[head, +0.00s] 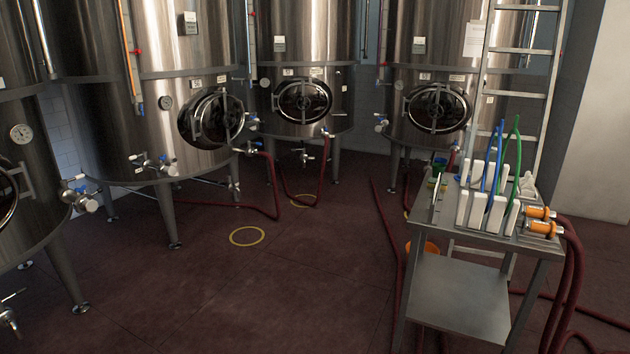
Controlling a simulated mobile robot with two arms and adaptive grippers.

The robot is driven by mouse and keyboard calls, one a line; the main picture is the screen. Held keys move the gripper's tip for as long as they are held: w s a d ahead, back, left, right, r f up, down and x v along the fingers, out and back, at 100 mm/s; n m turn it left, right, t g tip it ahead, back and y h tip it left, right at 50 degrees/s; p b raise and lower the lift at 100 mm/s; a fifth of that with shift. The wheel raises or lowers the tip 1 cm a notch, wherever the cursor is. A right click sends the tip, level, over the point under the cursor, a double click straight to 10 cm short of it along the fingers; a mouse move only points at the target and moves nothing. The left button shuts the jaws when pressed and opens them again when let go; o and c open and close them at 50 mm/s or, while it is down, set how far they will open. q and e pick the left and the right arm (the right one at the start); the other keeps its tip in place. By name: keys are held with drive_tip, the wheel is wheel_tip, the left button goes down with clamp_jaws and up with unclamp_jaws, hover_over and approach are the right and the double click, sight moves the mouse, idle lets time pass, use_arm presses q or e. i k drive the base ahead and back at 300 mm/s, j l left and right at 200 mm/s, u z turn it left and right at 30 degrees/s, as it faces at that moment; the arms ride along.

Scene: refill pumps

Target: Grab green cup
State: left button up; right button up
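A small green and yellow item (438,182), perhaps the green cup, sits at the left end of the metal cart's top (452,228). It is too small to make out its shape clearly. Just behind it is a small blue and green container (440,162), also unclear. Neither of my grippers is in view.
White upright holders (478,210) with blue and green tubes stand on the cart. Orange fittings (541,220) and red hoses (573,262) hang at its right. An orange bucket (428,247) shows behind it. A ladder (517,108) and steel tanks stand behind.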

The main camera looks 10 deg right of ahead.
sight(437, 168)
drive_tip(key=i+z, duration=0.15)
drive_tip(key=i, duration=1.7)
drive_tip(key=i+j+z, duration=0.1)
drive_tip(key=i+z, duration=0.35)
drive_tip(key=i+j+z, duration=0.2)
drive_tip(key=i+z, duration=0.15)
drive_tip(key=z, duration=0.15)
drive_tip(key=i+j+z, duration=0.3)
drive_tip(key=z, duration=0.15)
drive_tip(key=j, duration=0.1)
